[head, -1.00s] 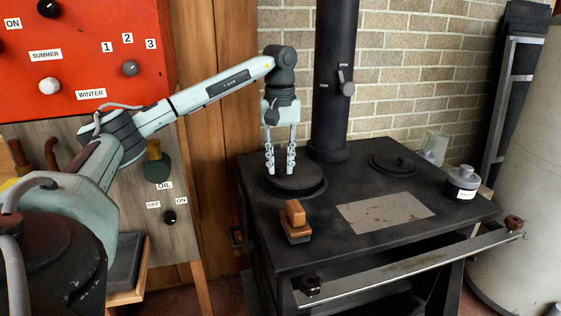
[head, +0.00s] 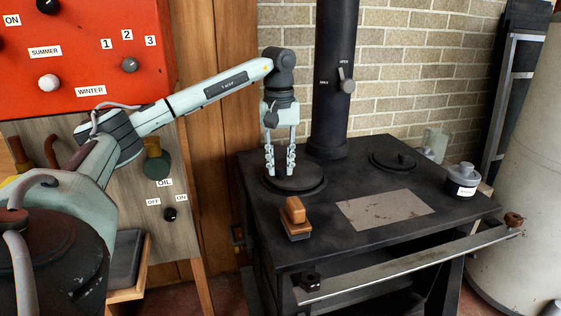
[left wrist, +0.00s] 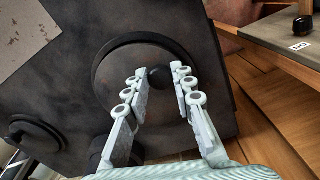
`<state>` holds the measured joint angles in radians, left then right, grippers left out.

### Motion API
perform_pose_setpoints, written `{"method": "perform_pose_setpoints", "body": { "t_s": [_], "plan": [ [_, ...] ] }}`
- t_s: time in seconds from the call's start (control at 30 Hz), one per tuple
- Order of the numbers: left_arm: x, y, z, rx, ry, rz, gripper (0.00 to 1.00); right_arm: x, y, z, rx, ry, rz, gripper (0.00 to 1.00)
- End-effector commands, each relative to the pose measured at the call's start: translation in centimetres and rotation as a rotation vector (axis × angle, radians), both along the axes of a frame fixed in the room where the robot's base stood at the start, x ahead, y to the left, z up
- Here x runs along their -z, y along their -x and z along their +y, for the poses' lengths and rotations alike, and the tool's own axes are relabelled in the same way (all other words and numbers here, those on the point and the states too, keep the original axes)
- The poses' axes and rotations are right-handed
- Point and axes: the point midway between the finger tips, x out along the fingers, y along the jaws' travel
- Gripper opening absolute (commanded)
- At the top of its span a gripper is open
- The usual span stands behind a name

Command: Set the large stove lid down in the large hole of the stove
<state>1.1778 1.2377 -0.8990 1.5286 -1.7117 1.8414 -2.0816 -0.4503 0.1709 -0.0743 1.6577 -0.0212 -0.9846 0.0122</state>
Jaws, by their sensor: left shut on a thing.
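The large stove lid (head: 304,184) is a dark round disc with a black knob (left wrist: 158,76). It lies over the large hole at the back left of the black stove (head: 350,178), looking level and centred within the round rim. Whether it is fully seated or a hair above cannot be told. My left gripper (head: 280,172) points straight down over the lid, its fingers closed around the knob; the left wrist view also shows the lid (left wrist: 122,68) between and beyond the fingers (left wrist: 158,80). The hole itself is hidden under the lid. My right gripper is out of view.
The stovepipe (head: 334,90) rises just behind the lid. A smaller lid (head: 393,161), a labelled canister (head: 462,181) and a wooden-handled brush (head: 295,220) are on the stovetop. A rail (head: 410,266) runs along the front. A red control panel (head: 90,60) stands left.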

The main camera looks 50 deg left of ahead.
Motion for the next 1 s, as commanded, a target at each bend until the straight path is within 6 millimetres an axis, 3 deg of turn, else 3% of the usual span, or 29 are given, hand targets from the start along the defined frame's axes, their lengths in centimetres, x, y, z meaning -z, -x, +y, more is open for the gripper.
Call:
{"method": "perform_pose_setpoints", "body": {
  "t_s": [0.9,0.93,1.0],
  "plan": [
    [0.46,-0.08,0.04,-0.001,0.0,-0.006,0.0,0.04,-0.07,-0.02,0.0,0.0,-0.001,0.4],
    [0.44,-0.09,0.03,-0.001,0.0,-0.006,0.27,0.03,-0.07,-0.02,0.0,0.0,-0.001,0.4],
    [0.43,-0.09,0.03,-0.001,0.0,-0.006,0.35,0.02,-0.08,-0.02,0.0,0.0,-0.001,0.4]
  ]
}}
